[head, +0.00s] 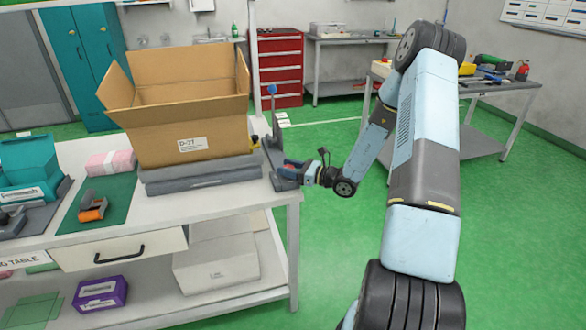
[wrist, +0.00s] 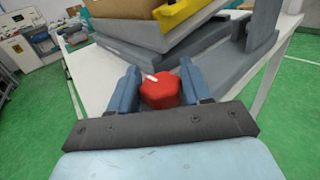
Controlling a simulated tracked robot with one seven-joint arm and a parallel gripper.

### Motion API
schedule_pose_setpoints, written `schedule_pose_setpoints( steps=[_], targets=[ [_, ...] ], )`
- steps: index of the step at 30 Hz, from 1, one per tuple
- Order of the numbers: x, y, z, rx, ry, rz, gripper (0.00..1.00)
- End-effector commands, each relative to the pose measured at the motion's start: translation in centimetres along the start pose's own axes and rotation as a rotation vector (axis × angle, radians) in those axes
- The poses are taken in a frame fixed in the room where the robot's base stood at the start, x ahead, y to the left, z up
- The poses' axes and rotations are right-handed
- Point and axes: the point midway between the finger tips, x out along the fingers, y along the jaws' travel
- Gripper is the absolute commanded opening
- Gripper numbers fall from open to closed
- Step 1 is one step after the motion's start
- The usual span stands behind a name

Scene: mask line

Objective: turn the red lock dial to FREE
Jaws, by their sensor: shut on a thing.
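The red lock dial (wrist: 160,93) sits between the two blue fingers of my gripper (wrist: 159,80) in the wrist view. A finger lies against each side of it, so my gripper is shut on the dial. A white pointer mark (wrist: 151,77) on the dial points up and to the left. No FREE lettering can be read in either view. In the head view my gripper (head: 298,172) reaches the table's right end, and a small part of the red dial (head: 288,166) shows beside it.
An open cardboard box (head: 190,125) stands on a grey platform (head: 205,175) left of the dial. A grey upright with a blue-knobbed lever (head: 272,90) rises close by. The white table (head: 245,195) ends near my gripper. Green floor (head: 330,250) is clear to its right.

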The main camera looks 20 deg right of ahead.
Motion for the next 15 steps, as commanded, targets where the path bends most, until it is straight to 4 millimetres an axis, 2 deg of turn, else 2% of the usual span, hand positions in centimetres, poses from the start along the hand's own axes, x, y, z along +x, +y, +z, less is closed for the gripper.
schedule_pose_setpoints(
  steps=[15],
  targets=[
    [0.06,-0.32,-0.06,-0.005,0.002,0.451,0.18]
  ],
)
